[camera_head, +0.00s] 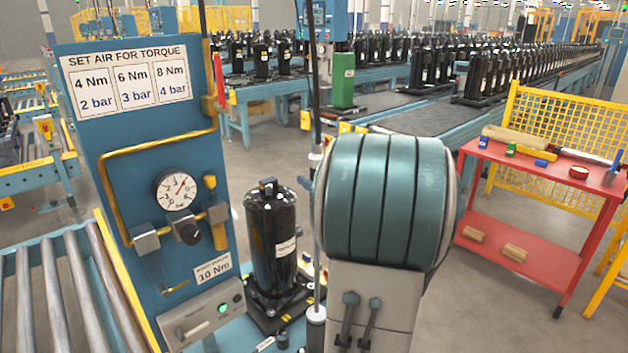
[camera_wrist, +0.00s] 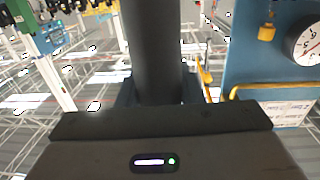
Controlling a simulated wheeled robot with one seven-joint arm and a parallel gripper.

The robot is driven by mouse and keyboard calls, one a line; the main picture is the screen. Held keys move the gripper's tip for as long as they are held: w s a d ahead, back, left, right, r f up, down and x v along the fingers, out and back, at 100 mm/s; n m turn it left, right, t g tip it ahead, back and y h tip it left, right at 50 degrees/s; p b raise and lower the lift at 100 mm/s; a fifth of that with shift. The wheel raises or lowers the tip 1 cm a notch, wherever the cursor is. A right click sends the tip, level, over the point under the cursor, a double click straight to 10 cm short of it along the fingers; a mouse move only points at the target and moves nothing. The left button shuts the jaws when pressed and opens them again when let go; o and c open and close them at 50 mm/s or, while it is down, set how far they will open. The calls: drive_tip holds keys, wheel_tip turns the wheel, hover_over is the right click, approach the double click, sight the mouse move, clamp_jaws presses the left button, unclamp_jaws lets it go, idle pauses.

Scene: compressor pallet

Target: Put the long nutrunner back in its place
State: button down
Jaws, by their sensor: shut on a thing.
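In the wrist view my gripper (camera_wrist: 155,92) is shut on a thick dark grey upright cylinder, which I take to be the long nutrunner (camera_wrist: 152,45). Its top runs out of the picture and its lower end is hidden behind the gripper body. In the head view my own arm covers the gripper and most of what it holds. A thin upright rod (camera_head: 317,265) shows along the left side of my arm; I cannot tell whether it belongs to the nutrunner. No empty holder for the tool can be made out.
A blue air panel (camera_head: 120,185) with a gauge (camera_head: 176,191) stands at the left, close to my arm. A black compressor (camera_head: 272,235) stands upright beyond it. A roller conveyor (camera_head: 45,300) lies at lower left. A red table (camera_head: 535,180) with tools is at right, with clear floor before it.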

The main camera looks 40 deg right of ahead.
drive_tip(key=shift+f, duration=0.15)
drive_tip(key=c, duration=0.9)
unclamp_jaws()
drive_tip(key=shift+f, duration=0.2)
drive_tip(key=s+b, duration=0.1)
drive_tip(key=s, duration=1.3)
drive_tip(key=shift+r+b, duration=0.2)
drive_tip(key=shift+b, duration=0.15)
drive_tip(key=shift+w, duration=0.15)
